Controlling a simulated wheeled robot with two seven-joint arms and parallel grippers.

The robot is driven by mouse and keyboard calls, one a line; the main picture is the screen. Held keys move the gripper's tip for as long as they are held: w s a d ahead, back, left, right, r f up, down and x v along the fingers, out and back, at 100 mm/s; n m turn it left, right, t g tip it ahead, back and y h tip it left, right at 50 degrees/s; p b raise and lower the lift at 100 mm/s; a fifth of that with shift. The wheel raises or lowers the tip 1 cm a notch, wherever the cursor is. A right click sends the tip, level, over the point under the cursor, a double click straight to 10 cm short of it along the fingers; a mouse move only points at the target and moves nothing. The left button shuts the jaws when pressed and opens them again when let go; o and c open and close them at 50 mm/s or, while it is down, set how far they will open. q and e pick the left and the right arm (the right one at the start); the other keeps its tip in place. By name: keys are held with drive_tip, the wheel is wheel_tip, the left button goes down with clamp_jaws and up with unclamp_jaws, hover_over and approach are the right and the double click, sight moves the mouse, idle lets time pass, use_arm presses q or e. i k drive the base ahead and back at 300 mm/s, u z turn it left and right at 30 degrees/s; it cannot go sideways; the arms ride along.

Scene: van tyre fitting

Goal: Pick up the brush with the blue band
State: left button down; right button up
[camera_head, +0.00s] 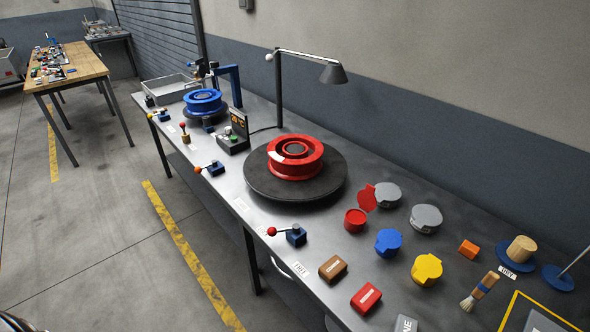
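The brush with the blue band (481,290) lies on the metal workbench (390,300) at the lower right. Its wooden handle points up and right, the blue band is around the handle, and its pale bristles point down and left. It lies apart from the things around it. Neither of my grippers shows in this view.
Close to the brush are a yellow-edged board (512,308), an orange block (468,249), a wooden cylinder on a blue base (521,248) and a yellow pot (427,269). A red wheel on a dark turntable (258,180) and a lamp (333,74) stand farther left.

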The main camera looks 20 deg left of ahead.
sight(468, 305)
drive_tip(key=u, duration=1.35)
drive_tip(key=k, duration=0.8)
drive_tip(key=z, duration=0.5)
